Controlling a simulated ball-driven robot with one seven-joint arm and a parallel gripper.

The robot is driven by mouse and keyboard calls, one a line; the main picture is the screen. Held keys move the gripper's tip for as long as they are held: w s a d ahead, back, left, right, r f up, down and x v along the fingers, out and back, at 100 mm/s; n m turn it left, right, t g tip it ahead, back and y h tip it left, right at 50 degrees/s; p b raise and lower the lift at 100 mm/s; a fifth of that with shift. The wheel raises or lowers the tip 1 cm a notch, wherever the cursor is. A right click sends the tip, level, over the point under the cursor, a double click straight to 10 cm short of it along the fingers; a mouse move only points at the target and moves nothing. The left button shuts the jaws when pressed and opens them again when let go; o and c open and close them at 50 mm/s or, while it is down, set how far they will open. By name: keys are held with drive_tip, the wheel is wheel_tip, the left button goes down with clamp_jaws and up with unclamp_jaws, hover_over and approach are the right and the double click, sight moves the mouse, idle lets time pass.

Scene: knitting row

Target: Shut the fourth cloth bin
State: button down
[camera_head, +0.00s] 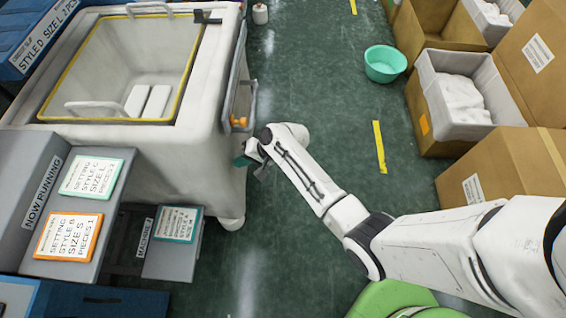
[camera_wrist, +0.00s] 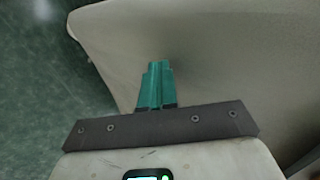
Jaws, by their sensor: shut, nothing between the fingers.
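A large off-white bin-like body (camera_head: 198,150) stands at the left in the head view, with a yellow-rimmed opening (camera_head: 62,82) in its top. White pieces (camera_head: 147,101) lie inside. A grey flap or frame (camera_head: 237,75) runs along its right side, with a small orange part (camera_head: 239,122) on it. I cannot tell whether this is the fourth cloth bin. My gripper (camera_head: 243,161) is by the body's lower right side, shut and empty. In the wrist view, the teal fingers (camera_wrist: 155,85) are together before a pale curved surface (camera_wrist: 215,60); contact cannot be told.
Grey stands with setting cards (camera_head: 92,176) and a machine sign (camera_head: 145,240) are at the lower left. Cardboard boxes (camera_head: 500,165) and a grey bin with white cloth (camera_head: 455,95) line the right. A teal basin (camera_head: 385,63) sits on the green floor. The aisle between is mostly clear.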

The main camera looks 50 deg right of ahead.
drive_tip(key=w+a+b, duration=0.2)
drive_tip(key=w+a, duration=0.2)
drive_tip(key=w, duration=0.1)
drive_tip(key=w+a+b, duration=0.3)
drive_tip(key=w+a, duration=0.1)
drive_tip(key=w, duration=0.2)
drive_tip(key=w+a+b, duration=0.3)
drive_tip(key=w+a, duration=0.2)
drive_tip(key=shift+w+f, duration=0.15)
drive_tip(key=shift+w, duration=0.3)
drive_tip(key=shift+a+r+b, duration=0.1)
drive_tip(key=shift+r+b, duration=0.15)
drive_tip(key=shift+b, duration=0.1)
drive_tip(key=shift+w+a+r, duration=0.1)
drive_tip(key=shift+w+r, duration=0.05)
